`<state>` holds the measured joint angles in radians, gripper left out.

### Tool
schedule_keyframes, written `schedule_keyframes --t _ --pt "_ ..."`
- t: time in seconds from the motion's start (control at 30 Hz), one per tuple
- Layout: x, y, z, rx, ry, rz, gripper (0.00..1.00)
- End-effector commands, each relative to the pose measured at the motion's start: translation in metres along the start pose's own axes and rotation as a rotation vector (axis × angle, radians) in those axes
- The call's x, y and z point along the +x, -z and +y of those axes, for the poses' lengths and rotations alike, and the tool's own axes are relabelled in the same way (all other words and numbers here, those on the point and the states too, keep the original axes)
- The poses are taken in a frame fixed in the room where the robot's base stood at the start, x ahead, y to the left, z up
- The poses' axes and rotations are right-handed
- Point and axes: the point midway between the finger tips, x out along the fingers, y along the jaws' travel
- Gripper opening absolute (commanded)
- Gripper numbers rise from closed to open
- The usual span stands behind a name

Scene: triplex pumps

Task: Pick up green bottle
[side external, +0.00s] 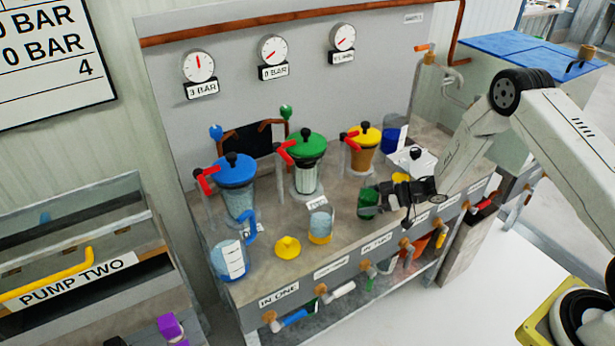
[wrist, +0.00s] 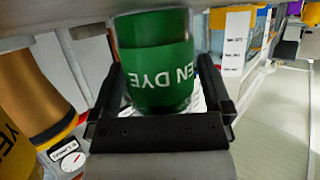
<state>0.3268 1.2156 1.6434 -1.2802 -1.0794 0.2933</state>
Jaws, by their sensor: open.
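The green bottle (wrist: 155,62) fills the upper middle of the wrist view, with the upside-down white letters "EN DYE" on it. In the side view the green bottle (side external: 367,204) stands on the grey bench top, just left of my gripper. My gripper (side external: 390,202) reaches in from the right at the bottle's height. In the wrist view my gripper (wrist: 158,85) is open, with one black finger on each side of the bottle. I cannot tell whether either finger touches it. The bottle's far side is hidden.
Pumps with blue (side external: 236,175), green (side external: 307,150) and yellow (side external: 364,142) lids stand behind. A blue-handled jug (side external: 229,258), a yellow lid (side external: 288,247) and a beaker (side external: 321,224) are to the left. Taps (side external: 407,245) line the bench's front edge.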

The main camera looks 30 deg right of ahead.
Motion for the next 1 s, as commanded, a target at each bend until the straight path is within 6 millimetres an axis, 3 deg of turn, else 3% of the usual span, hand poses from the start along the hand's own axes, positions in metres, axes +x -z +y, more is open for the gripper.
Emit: schedule_keyframes --t 0.07,0.37,1.0 --pt "-0.0001 0.0001 0.0000 0.000 0.000 0.000 1.00" --pt "-0.0002 0.0001 -0.0001 0.000 0.000 0.000 0.08" --pt "-0.0016 0.0041 0.0004 -0.001 0.000 0.001 0.08"
